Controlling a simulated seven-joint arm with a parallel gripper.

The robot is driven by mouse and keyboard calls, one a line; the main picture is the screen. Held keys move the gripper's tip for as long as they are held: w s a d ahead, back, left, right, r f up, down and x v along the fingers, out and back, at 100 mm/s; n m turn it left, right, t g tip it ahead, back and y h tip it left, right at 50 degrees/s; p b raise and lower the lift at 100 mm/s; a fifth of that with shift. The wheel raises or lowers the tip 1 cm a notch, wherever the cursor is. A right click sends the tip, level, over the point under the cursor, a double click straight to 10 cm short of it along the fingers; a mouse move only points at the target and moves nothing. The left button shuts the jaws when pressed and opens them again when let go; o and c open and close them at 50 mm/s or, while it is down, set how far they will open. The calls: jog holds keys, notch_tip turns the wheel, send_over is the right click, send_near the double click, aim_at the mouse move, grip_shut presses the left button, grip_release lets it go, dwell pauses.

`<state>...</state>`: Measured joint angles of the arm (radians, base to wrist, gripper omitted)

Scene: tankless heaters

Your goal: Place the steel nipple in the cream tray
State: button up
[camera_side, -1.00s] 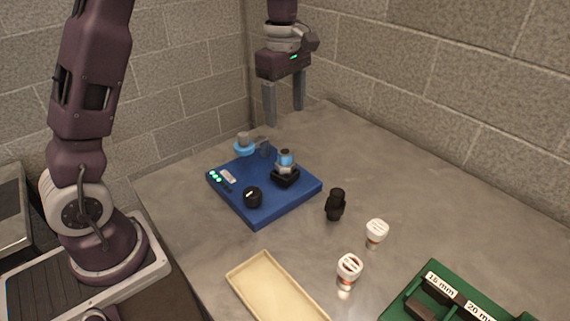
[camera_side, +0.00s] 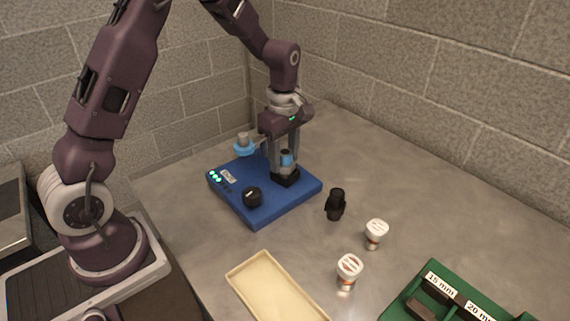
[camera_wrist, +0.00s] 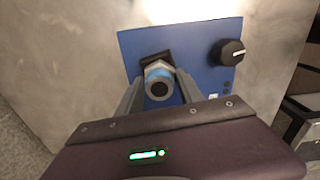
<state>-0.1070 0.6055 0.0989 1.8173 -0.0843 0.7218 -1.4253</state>
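The steel nipple (camera_side: 287,160), with a blue band and a dark top opening, stands upright in a black holder (camera_side: 287,178) on a blue fixture (camera_side: 262,208). In the wrist view the steel nipple (camera_wrist: 158,84) shows its hex body and dark bore from above. My gripper (camera_side: 283,168) points down over the holder, with its fingers on either side of the nipple. In the wrist view my gripper (camera_wrist: 159,82) is open, with small gaps beside the nipple. The cream tray (camera_side: 275,288) is empty at the front.
A green labelled rack (camera_side: 432,294) is at the front right.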

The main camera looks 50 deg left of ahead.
grip_shut()
jog(key=shift+r, duration=0.1)
notch_tip(320, 180, up, 10)
jog(key=shift+f, duration=0.2)
jog(key=shift+d+r, duration=0.15)
jog(key=shift+d, duration=0.05)
jog(key=s+d+f+m, duration=0.1)
jog(key=s+d+m, duration=0.3)
jog(key=d, duration=0.3)
jog(key=s+d+f+m, duration=0.1)
jog(key=s+d+m, duration=0.3)
jog(key=d, duration=0.3)
jog(key=m, duration=0.8)
send_over(277, 300)
notch_tip(277, 300, down, 11)
jog(key=shift+f, duration=0.1)
